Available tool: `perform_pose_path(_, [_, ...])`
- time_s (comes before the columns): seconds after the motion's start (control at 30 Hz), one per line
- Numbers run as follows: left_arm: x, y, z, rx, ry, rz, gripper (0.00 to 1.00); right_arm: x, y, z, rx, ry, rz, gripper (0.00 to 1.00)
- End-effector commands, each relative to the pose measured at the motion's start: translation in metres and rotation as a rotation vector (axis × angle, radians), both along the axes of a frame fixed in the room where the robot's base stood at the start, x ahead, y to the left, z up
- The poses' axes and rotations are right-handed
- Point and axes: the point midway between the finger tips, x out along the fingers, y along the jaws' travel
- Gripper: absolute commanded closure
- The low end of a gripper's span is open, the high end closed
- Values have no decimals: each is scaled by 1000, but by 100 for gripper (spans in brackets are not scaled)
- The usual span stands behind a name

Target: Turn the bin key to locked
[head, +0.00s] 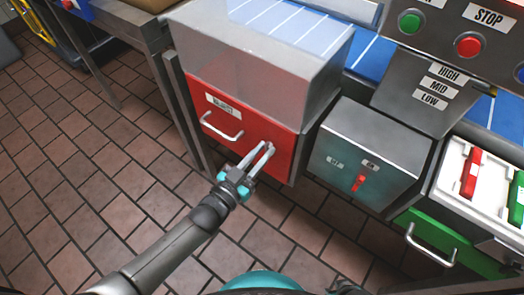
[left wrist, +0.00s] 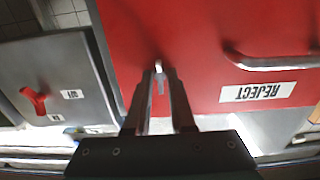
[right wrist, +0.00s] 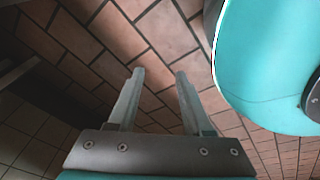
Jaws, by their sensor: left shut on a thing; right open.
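The red bin (head: 278,160) has a REJECT label and a bar handle (head: 221,127) on its front. The bin key (left wrist: 159,66) is a small light metal piece on the red front, beside the handle. My left gripper (head: 267,148) is at the key, its fingers closed on it; the left wrist view shows the fingertips (left wrist: 160,76) around it. The fingers hide part of the key, and I cannot tell which way it is turned. My right gripper (right wrist: 158,76) is open and empty above the tiled floor.
A grey box with a red switch (head: 359,182) stands right of the bin. Further right are a green drawer (head: 415,222) and a panel with a STOP button (head: 468,46). A metal table leg (head: 165,75) stands left of the bin. Tiled floor (head: 90,190) in front is clear.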

Motion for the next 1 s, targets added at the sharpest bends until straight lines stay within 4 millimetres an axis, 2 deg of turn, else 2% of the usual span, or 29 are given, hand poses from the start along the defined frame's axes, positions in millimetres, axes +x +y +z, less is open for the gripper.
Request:
perform_pose_path(0.33, [0,0,0,-1,2,0,100,0,0,0,0,-1,0,50])
perform_pose_path(0.37, [0,0,0,-1,2,0,75,0,0,0,0,-1,0,50])
perform_pose_path(0.5, [0,0,0,0,1,0,61,0,0,0,0,-1,0,50])
perform_pose_path(0.8, [-2,2,0,0,1,0,61,0,0,1,0,-1,0,50])
perform_pose_path(0.9, [-9,7,0,1,3,0,61,0,-3,2,-3,-6,-1,50])
perform_pose_path(1.0, [-20,15,0,2,3,0,61,-9,-13,1,-14,0,-3,50])
